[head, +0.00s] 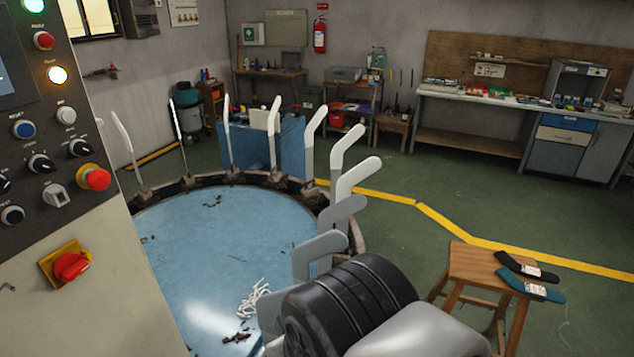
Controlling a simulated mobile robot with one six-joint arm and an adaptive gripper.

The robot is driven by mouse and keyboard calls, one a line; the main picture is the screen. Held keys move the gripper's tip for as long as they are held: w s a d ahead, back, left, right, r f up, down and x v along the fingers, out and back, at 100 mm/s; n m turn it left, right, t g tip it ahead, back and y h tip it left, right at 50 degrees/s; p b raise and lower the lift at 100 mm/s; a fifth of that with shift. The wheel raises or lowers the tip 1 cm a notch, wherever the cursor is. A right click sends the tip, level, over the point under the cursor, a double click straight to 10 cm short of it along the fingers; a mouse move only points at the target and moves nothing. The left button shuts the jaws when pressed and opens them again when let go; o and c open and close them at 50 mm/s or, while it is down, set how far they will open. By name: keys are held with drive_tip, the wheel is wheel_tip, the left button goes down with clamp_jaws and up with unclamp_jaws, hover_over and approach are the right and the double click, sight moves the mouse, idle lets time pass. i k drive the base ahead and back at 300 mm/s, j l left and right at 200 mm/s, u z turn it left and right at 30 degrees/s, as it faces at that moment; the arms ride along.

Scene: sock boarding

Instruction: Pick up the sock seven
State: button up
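Foot-shaped forms stand upright around the rim of a round blue turntable (225,235). Several look white, such as the forms at the right (355,175), the middle (314,130) and the back (273,118). Nearer forms look grey, such as one low at the right (320,245). Whether the white is sock cloth or bare form I cannot tell. A dark sock (526,266) and a teal sock (531,284), each with a white label, lie on a wooden stool (470,262). No number marks sock seven. My arm fills the bottom middle; my gripper is not visible.
A control panel (50,130) with buttons stands close on the left. White scraps (253,298) lie on the turntable. A blue box (290,145) stands behind it. A workbench (500,120) lines the right wall. Green floor with a yellow line lies open between the turntable and workbench.

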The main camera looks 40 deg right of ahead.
sight(532, 272)
drive_tip(key=z, duration=2.6)
drive_tip(key=u, duration=1.35)
drive_tip(key=k+u, duration=0.1)
drive_tip(key=u, duration=1.75)
drive_tip(key=j+u, duration=0.1)
drive_tip(key=u, duration=0.35)
drive_tip(key=z, duration=3.55)
drive_tip(key=l, duration=0.1)
